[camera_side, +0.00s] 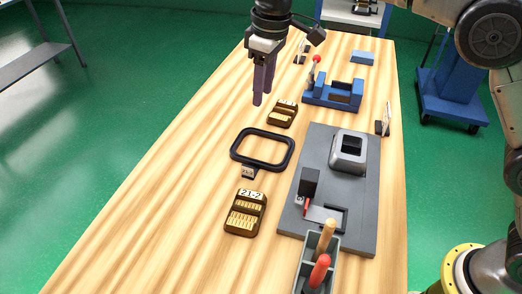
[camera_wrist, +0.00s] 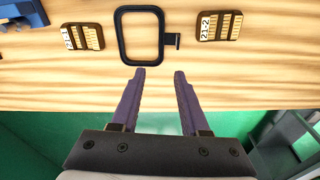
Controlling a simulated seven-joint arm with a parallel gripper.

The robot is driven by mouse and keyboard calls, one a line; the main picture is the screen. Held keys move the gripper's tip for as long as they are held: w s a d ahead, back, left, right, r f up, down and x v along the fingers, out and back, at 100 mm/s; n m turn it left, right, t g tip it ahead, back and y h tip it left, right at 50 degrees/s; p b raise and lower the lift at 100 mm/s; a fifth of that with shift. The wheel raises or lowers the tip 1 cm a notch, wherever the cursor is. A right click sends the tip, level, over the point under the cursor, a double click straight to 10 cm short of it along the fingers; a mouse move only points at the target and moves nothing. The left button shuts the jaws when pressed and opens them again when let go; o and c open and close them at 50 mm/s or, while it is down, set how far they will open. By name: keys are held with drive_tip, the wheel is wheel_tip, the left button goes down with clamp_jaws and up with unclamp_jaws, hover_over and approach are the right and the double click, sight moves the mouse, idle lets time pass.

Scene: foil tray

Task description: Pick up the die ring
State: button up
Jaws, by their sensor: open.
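The die ring, a black rounded rectangular frame (camera_side: 290,152), lies flat on the wooden table with a small labelled tab (camera_side: 248,172) at one corner. In the wrist view the ring (camera_wrist: 121,35) is at the top centre, its tab (camera_wrist: 172,41) on the right. My gripper (camera_side: 262,101) is above the table, beyond the ring in the side view and apart from it. In the wrist view my gripper (camera_wrist: 160,73) has its two purple fingers spread, with nothing between them, just below the ring in the picture.
Brown slotted blocks, one marked 21-2 (camera_side: 245,212) and one marked 21-1 (camera_wrist: 82,36), flank the ring. A grey plate (camera_side: 345,215) with a raised square block (camera_side: 349,151) is to the right. A blue fixture (camera_side: 333,95) stands farther back. The table's left side is clear.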

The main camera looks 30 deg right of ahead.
drive_tip(key=a+f+n+g, duration=0.1)
drive_tip(key=a+f, duration=0.4)
drive_tip(key=f, duration=0.3)
hover_over(248, 166)
drive_tip(key=shift+h, duration=0.3)
wheel_tip(248, 166, down, 7)
drive_tip(key=shift+r, duration=0.1)
drive_tip(key=shift+f, duration=3.1)
clamp_jaws()
drive_tip(key=shift+w+r, duration=0.1)
drive_tip(key=shift+r, duration=0.05)
